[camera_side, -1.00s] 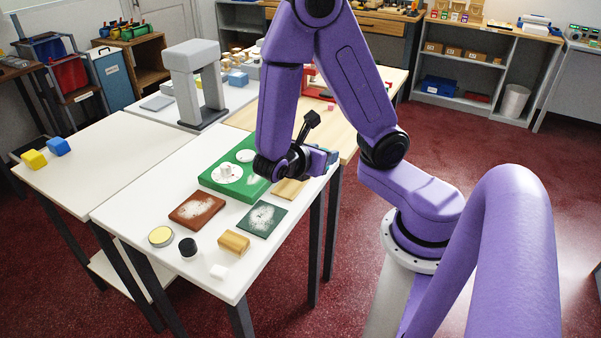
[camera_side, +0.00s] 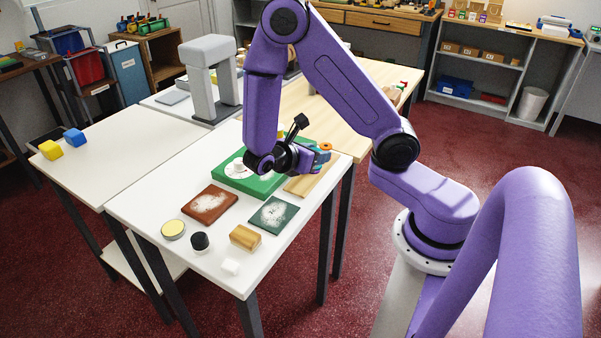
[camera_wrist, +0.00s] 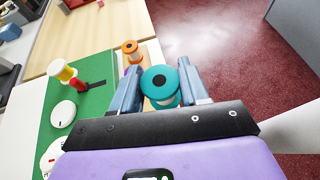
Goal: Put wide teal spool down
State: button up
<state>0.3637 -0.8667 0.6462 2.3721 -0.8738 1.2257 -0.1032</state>
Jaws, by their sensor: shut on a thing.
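In the wrist view, the wide teal spool (camera_wrist: 160,86) is held between the two blue-grey fingers of my gripper (camera_wrist: 162,88). I see its round teal top with a dark centre hole and pale thread below. A tan wooden strip (camera_wrist: 150,52) lies beneath; whether the spool touches it I cannot tell. In the side view, my gripper (camera_side: 317,158) is low over the right end of the green board (camera_side: 262,188) and the wooden strip (camera_side: 314,182). The teal spool is too small to make out clearly there.
An orange spool (camera_wrist: 130,48) stands just beyond my left finger. Brown (camera_side: 208,203) and dark green (camera_side: 274,213) swatches and a wooden block (camera_side: 245,237) lie nearer the front.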

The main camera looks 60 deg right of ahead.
jog(key=w+f, duration=0.1)
jog(key=f, duration=0.1)
jog(key=w+d+f, duration=0.1)
jog(key=w+f, duration=0.2)
jog(key=shift+w+d+f, duration=0.25)
jog(key=shift+w+f, duration=0.05)
jog(key=shift+f, duration=0.1)
jog(key=shift+w+f, duration=0.1)
jog(key=shift+f, duration=1.55)
jog(key=shift+f, duration=0.15)
jog(key=o, duration=1)
jog(key=shift+o, duration=0.2)
